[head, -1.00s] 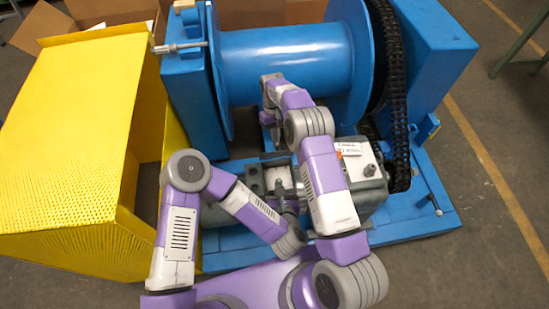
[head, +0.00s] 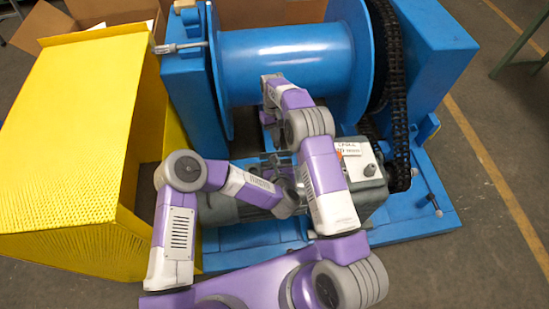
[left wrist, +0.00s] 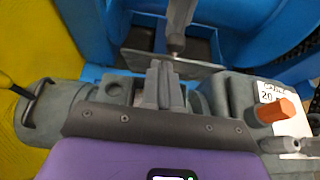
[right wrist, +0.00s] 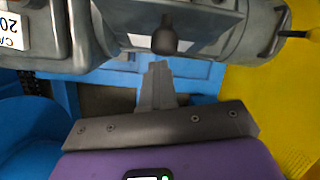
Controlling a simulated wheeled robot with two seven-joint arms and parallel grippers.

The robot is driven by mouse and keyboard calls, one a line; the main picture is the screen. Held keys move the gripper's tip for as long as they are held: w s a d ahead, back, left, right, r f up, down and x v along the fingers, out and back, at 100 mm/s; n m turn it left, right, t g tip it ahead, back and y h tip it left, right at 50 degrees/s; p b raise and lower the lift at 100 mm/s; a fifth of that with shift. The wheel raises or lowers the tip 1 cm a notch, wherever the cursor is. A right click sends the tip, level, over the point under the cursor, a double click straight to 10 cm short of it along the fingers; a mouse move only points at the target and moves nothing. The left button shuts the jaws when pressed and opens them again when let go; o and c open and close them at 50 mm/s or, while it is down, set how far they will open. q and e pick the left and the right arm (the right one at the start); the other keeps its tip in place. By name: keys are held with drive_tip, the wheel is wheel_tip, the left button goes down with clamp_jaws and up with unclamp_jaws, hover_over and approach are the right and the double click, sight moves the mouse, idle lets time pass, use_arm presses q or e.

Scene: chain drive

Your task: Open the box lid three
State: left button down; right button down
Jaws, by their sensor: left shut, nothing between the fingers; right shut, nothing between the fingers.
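My left gripper (left wrist: 165,68) is shut and empty, over the housing in the left wrist view. My right gripper (right wrist: 158,68) is shut and empty beyond the housing. A dark knob (right wrist: 165,38) is just ahead of its tips; contact cannot be told. In the head view, my arms hide part of the housing.
A blue drum (head: 290,60) and black chain (head: 399,110) stand behind. A yellow box (head: 70,120) is at left, before an open cardboard box (head: 45,25). An orange cylinder (left wrist: 275,110) sticks out near the label.

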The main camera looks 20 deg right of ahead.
use_arm(q)
drive_tip(key=shift+w+r, duration=0.15)
drive_tip(key=shift+w, duration=0.25)
drive_tip(key=shift+w, duration=0.1)
